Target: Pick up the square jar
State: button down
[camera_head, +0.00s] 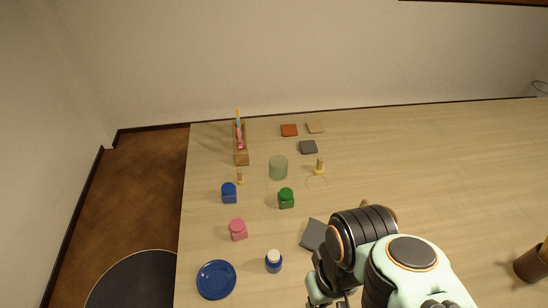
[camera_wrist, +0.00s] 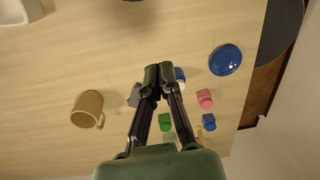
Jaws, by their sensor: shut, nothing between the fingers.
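Three jars with square bodies and round lids stand on the table: a blue jar (camera_head: 229,197), a green jar (camera_head: 286,201) and a pink jar (camera_head: 238,233). In the wrist view, the blue jar (camera_wrist: 209,122), green jar (camera_wrist: 165,122) and pink jar (camera_wrist: 205,99) show beyond and beside the right finger. A blue jar with a white lid (camera_head: 273,264) looks round; my finger partly hides it in the wrist view. My gripper (camera_wrist: 158,72) is shut and empty, above the table and apart from the jars. In the head view my arm hides its fingertips.
A blue plate (camera_head: 216,280) lies at the front left. A grey tile (camera_head: 313,234) lies by my arm. A tan mug (camera_wrist: 87,106) stands apart.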

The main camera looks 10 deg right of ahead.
dwell(0.4)
jog(key=shift+c, duration=2.2)
grip_release()
jog(key=w+r+m+t, duration=0.1)
jog(key=w+r+t, duration=0.35)
jog(key=w, duration=0.85)
jog(key=n+g, duration=0.1)
jog(key=g, duration=0.1)
send_over(237, 224)
jog(key=w+d, duration=0.3)
jog(key=s+d+f+x, duration=0.1)
jog(key=s+x, duration=0.1)
jog(key=x, duration=1)
jog(key=s+a+f, duration=0.1)
jog(key=f, duration=0.2)
jog(key=s+a+f+g, duration=0.1)
jog(key=f, duration=0.2)
jog(key=s+a+f+n+g, duration=0.1)
jog(key=f, duration=0.2)
jog(key=shift+s+f+h, duration=0.25)
jog(key=shift+f+h, duration=0.1)
jog(key=shift+h, duration=0.05)
jog(key=shift+a+f, duration=0.1)
jog(key=shift+f, duration=3)
